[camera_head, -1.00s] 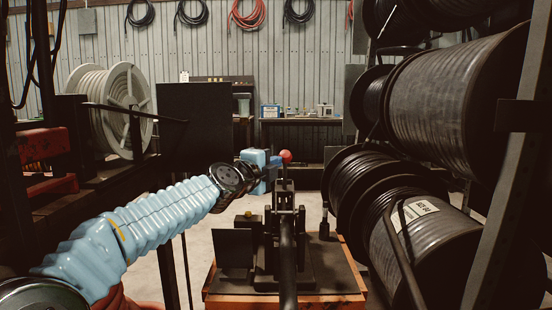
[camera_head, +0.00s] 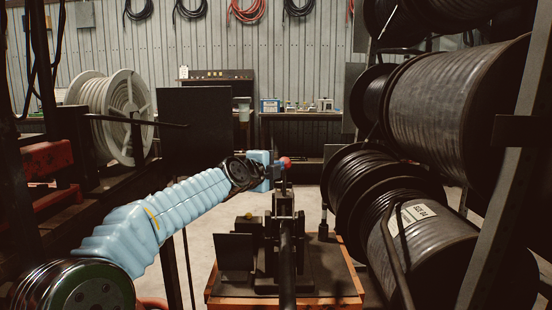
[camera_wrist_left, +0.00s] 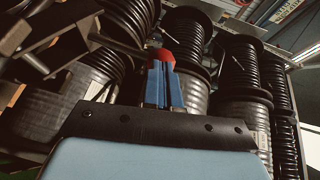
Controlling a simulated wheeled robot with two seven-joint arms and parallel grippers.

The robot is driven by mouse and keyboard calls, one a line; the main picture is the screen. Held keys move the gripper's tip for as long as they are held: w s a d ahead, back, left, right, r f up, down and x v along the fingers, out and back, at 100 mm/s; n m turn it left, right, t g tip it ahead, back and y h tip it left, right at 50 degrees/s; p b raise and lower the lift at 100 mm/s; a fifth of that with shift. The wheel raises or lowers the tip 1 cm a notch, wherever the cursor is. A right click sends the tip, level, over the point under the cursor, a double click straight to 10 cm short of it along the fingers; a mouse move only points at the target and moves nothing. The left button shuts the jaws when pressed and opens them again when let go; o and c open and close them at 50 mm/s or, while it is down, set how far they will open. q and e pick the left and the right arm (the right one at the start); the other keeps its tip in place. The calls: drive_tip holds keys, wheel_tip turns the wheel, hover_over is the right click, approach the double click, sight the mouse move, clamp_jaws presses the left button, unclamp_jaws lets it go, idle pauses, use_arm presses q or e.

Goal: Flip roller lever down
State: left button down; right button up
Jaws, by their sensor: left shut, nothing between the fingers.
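The roller lever's red ball knob (camera_head: 285,161) shows above the dark crimper (camera_head: 284,235) in the head view. The lever's shaft is hard to make out there. My left gripper (camera_head: 279,168) is at the knob's left, its blue fingers close to it. In the left wrist view the shut blue fingers (camera_wrist_left: 163,84) point at the red knob (camera_wrist_left: 166,56), which shows just past their tips. I cannot tell whether they touch it. Nothing is held between the fingers. My right gripper is out of view.
The crimper stands on an orange-edged stand (camera_head: 330,301). Large black hose reels (camera_head: 425,225) rise close on the right. A dark upright panel (camera_head: 195,125) and a white reel (camera_head: 112,118) are at the left. A workbench (camera_head: 303,130) stands at the back.

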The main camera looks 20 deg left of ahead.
sight(284, 182)
use_arm(q)
drive_tip(key=w+a+f, duration=0.2)
drive_tip(key=w, duration=0.5)
drive_tip(key=shift+w+f+g+b, duration=0.2)
drive_tip(key=shift+g+b, duration=0.1)
drive_tip(key=shift+g, duration=0.1)
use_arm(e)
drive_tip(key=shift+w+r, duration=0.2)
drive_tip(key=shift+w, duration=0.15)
use_arm(q)
drive_tip(key=shift+a+f, duration=0.15)
drive_tip(key=shift+a, duration=0.05)
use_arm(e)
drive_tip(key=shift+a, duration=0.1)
